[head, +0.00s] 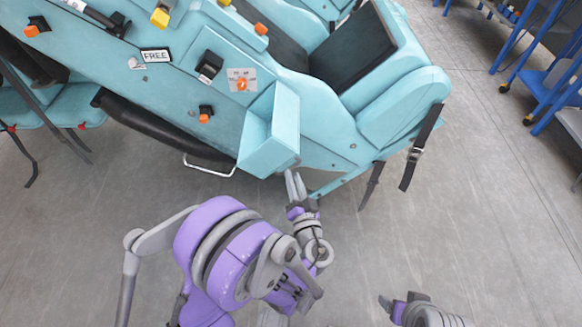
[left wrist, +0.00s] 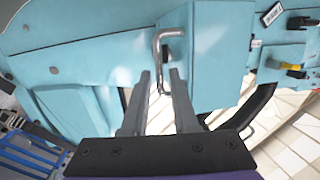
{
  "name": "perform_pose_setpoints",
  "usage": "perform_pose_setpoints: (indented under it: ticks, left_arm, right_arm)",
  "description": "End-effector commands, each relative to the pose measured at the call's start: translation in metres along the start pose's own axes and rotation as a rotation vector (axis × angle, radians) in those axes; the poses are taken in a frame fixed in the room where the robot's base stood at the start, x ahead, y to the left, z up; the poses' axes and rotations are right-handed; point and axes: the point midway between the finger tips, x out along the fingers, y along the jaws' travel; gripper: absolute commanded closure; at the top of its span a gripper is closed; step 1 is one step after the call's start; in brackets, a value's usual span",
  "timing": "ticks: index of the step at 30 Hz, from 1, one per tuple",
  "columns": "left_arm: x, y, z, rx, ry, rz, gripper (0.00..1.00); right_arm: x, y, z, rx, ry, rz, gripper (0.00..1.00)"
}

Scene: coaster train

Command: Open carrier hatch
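The carrier is a light-blue ride car (head: 345,140) with black seat pads. A boxy blue panel (head: 272,140), which looks like the hatch, sticks out from its near side. My left gripper (head: 295,186) is just below this panel's lower right corner. In the left wrist view a bent grey metal handle (left wrist: 157,45) stands on the blue surface. The left gripper's two fingers (left wrist: 160,73) are apart, pointing at the handle. The handle's lower end lies at or just beyond the gap, and I cannot tell whether they touch. My right gripper (head: 386,303) is only partly in view at the bottom.
Orange knobs, a sign reading FREE (head: 156,55) and a small label (head: 242,80) are on the carrier's side. Black straps (head: 421,148) hang from its right end. Blue racks (head: 545,80) stand at the right. The grey floor (head: 480,220) is clear at lower right.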

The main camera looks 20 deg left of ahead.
Motion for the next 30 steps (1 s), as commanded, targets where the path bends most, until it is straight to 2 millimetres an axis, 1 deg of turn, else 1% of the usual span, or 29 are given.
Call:
perform_pose_setpoints:
  ticks: [1,3,7,12,19,20,21,24,30]
  left_arm:
    - [0.01,0.0,0.001,0.0,-0.002,-0.002,0.73]
    - [0.021,-0.001,0.001,0.0,-0.003,-0.003,0.73]
    - [0.036,0.0,0.001,0.001,-0.002,-0.001,0.73]
    - [0.044,0.0,0.0,0.001,0.0,0.001,0.73]
    - [0.044,0.0,0.0,0.0,0.0,0.001,0.73]
    - [0.044,0.0,0.0,0.0,0.0,0.001,0.76]
    - [0.044,0.0,0.0,0.0,0.0,0.001,0.84]
    - [0.044,0.0,0.0,0.0,-0.001,0.001,1.0]
    - [0.044,0.0,0.0,0.0,-0.001,0.001,1.0]
  right_arm:
    - [0.001,0.0,0.0,0.0,0.0,0.0,0.22]
    - [0.001,0.0,0.0,0.0,0.0,0.0,0.22]
    - [0.002,0.0,0.001,0.0,0.0,0.0,0.22]
    - [0.002,0.0,0.001,0.0,-0.001,0.0,0.22]
    - [0.002,0.0,0.001,0.0,-0.001,0.0,0.22]
    - [0.002,0.0,0.001,0.0,-0.001,0.0,0.22]
    - [0.002,0.0,0.001,0.0,-0.001,0.0,0.22]
    - [0.002,0.0,0.001,0.0,-0.001,0.0,0.22]
    - [0.002,0.0,0.001,0.0,-0.001,0.0,0.22]
